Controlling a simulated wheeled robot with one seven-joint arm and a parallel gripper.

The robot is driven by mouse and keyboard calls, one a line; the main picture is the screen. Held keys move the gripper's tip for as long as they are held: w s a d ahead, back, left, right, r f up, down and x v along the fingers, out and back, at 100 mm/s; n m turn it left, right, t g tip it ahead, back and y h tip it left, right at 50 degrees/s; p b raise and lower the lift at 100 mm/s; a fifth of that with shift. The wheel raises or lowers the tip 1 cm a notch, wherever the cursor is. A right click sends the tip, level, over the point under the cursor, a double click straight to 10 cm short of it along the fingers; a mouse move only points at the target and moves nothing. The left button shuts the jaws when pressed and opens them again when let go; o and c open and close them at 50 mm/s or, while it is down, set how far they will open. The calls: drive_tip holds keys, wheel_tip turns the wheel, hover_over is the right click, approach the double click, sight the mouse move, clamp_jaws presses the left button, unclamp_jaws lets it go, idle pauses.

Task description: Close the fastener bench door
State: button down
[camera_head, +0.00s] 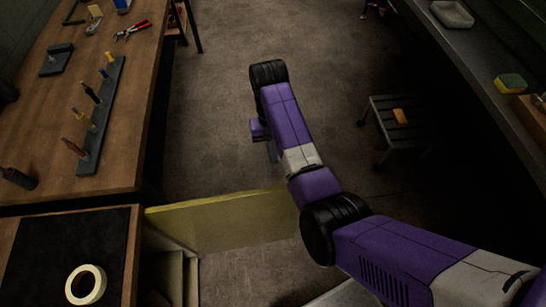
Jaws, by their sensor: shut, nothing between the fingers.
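The fastener bench door is a flat yellow-green panel (218,224). It stands open, sticking out to the right from the front of the bench (134,250) at the lower left. The cabinet opening (176,268) with pale inner walls shows on the near side of the door. My purple arm reaches from the lower right over the door's outer end and hides part of it. My gripper (271,152) hangs beyond the door's far face, apart from it as far as I can see. It is shut and empty, mostly hidden behind my arm.
A tape roll (86,285) lies on a black mat on the bench. A wooden workbench (120,130) with a tool rack and red pliers (132,31) runs along the left. A dark stool (398,118) stands right of my arm, by a right-hand counter (480,90). The floor between is clear.

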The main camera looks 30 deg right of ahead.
drive_tip(key=s+a+f+p, duration=0.1)
drive_tip(key=s+f+p, duration=0.2)
drive_tip(key=s+f, duration=0.2)
drive_tip(key=x, duration=0.2)
drive_tip(key=shift+s+a+f, duration=0.15)
drive_tip(key=shift+a+f, duration=0.05)
drive_tip(key=shift+f, duration=0.15)
